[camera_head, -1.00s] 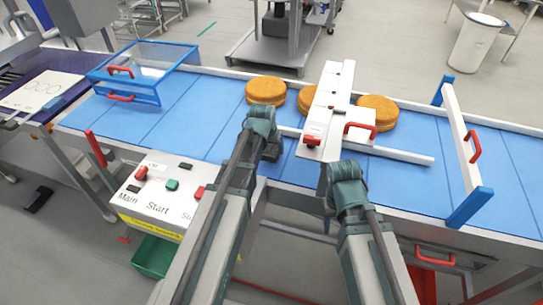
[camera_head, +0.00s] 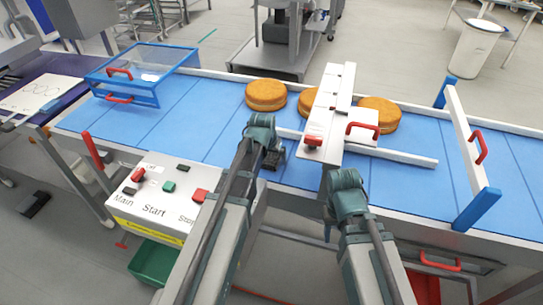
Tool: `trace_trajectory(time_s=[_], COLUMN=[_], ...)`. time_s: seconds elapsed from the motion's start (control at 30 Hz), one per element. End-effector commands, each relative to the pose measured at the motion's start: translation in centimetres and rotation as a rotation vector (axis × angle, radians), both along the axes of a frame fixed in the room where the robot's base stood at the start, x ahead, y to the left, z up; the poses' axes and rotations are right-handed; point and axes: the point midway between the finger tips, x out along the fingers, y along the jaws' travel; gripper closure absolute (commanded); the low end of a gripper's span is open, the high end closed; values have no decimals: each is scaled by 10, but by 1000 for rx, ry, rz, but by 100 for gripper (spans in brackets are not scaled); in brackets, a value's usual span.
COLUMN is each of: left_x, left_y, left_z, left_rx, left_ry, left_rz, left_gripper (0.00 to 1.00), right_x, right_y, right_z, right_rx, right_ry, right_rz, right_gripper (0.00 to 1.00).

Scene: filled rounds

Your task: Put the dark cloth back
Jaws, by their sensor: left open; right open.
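I cannot make out a dark cloth for certain. A small black object (camera_head: 33,202) lies on the floor at the far left, too small to identify. My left gripper (camera_head: 272,159) is over the near part of the blue conveyor belt (camera_head: 210,115), open, with nothing seen in it. My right gripper (camera_head: 329,205) is at the belt's near edge, below the white crosspiece, open; its fingers are mostly hidden by its wrist.
Several round golden cakes (camera_head: 266,95) sit on the belt around the white crosspiece (camera_head: 330,110). A blue-framed clear guard (camera_head: 140,70) stands left, a white gate (camera_head: 466,150) right. A button box (camera_head: 155,200) and green bin (camera_head: 152,262) are in front.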

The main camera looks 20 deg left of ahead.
Motion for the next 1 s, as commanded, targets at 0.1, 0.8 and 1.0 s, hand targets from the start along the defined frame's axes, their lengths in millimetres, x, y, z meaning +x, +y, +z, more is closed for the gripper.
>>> trace_trajectory(time_s=[0.1, 0.8, 1.0], left_x=[0, -30, -41], left_y=[-1, 1, 1], left_z=[1, 80, 106], left_rx=[-1, -1, -1], left_ry=[0, 0, 0], left_rz=[0, 0, 0], left_gripper=[0, 0, 0], right_x=[0, 0, 0], right_y=[0, 0, 0], right_z=[1, 80, 106], right_rx=[0, 0, 0], right_ry=[0, 0, 0], right_rz=[0, 0, 2], right_gripper=[50, 50, 50])
